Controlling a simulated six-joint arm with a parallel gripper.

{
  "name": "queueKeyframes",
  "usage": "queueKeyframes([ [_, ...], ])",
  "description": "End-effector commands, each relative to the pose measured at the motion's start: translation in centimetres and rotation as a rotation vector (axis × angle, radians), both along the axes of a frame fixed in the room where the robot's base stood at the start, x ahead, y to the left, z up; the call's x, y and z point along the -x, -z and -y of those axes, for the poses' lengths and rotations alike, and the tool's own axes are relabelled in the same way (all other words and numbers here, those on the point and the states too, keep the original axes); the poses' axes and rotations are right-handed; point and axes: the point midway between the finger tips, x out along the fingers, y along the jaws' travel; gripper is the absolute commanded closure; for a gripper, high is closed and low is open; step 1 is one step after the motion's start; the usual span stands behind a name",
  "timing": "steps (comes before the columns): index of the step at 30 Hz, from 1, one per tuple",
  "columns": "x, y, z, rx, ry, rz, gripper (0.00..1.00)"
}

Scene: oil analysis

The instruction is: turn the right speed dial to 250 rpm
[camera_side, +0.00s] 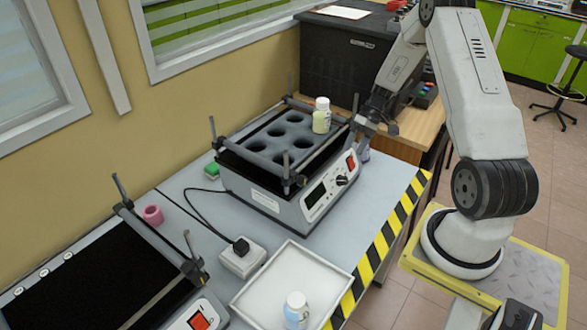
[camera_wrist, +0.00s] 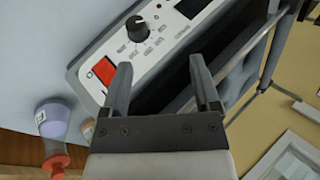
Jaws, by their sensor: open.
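The black speed dial (camera_side: 341,180) is on the front panel of the right shaker (camera_side: 262,196), between a dark display and a red switch. In the wrist view the dial (camera_wrist: 137,28) has a pale mark and small printed labels around it; I cannot read its setting. My gripper (camera_side: 368,126) is at the shaker's right end, apart from the dial. In the wrist view my gripper (camera_wrist: 160,62) is open with nothing held between its fingers. The dial lies beyond the left fingertip, and the red switch (camera_wrist: 104,70) is just left of that finger.
A capped bottle (camera_side: 321,117) stands on the shaker's holed top. A white tray (camera_side: 258,282) holds another bottle (camera_side: 297,310). A second shaker (camera_side: 95,280) is at lower left.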

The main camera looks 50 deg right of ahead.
Motion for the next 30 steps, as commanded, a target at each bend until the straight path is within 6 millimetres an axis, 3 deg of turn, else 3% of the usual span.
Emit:
queueKeyframes([
  [16,0.0,-0.6,0.0,0.005,-0.004,0.001,0.22],
  [30,0.5,3.3,0.2,0.175,-0.146,0.055,0.22],
])
